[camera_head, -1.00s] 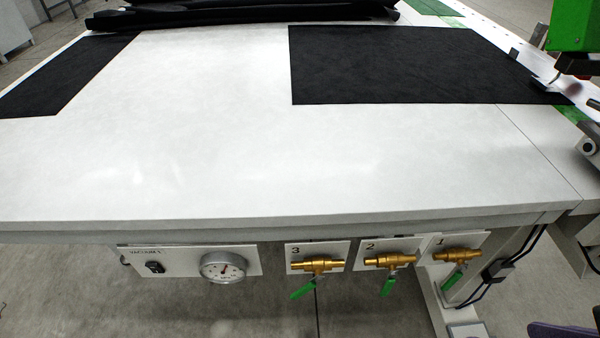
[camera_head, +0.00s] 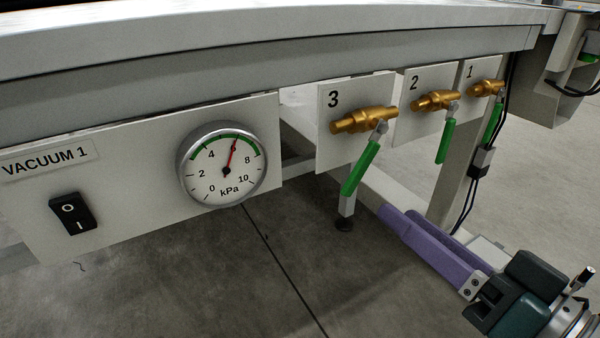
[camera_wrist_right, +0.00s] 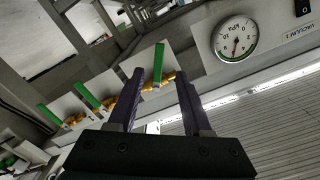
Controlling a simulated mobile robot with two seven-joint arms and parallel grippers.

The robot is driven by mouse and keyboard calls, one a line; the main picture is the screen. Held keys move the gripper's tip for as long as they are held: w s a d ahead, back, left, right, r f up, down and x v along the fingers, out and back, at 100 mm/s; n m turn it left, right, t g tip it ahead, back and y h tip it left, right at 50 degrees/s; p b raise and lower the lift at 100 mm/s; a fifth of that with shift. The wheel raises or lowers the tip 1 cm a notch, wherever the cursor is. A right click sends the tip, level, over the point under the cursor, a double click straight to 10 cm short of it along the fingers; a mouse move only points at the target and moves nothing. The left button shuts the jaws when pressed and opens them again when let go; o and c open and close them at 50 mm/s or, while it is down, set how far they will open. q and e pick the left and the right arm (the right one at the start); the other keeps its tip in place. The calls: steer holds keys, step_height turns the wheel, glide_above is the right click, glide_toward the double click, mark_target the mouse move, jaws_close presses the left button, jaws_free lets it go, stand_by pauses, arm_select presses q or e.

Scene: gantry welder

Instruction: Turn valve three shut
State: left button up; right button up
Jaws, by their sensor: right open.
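Valve three is a brass valve (camera_head: 364,120) on a white plate marked 3. Its green lever (camera_head: 360,168) hangs down and slants left, across the line of the brass body. My right gripper (camera_head: 397,213) is open and empty, with purple fingers pointing up and left. In the head view its tips are below and right of the lever's lower end, apart from it. In the right wrist view the green lever (camera_wrist_right: 158,62) appears between the two fingertips (camera_wrist_right: 160,73); the depth gap is unclear. My left gripper is out of view.
Valves two (camera_head: 435,101) and one (camera_head: 487,88) are to the right, levers hanging down. A kPa gauge (camera_head: 222,165) and a rocker switch (camera_head: 73,214) are on the panel to the left. The table edge (camera_head: 250,45) overhangs. A table leg (camera_head: 455,180) stands behind.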

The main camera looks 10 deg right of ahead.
mark_target(358, 178)
steer(key=b+x, duration=0.2)
steer(key=x, duration=0.7)
steer(key=shift+d+b, duration=0.2)
steer(key=shift+b, duration=0.15)
steer(key=shift+w+a, duration=0.15)
steer(key=shift+w, duration=0.35)
steer(key=shift+c, duration=0.8)
jaws_close()
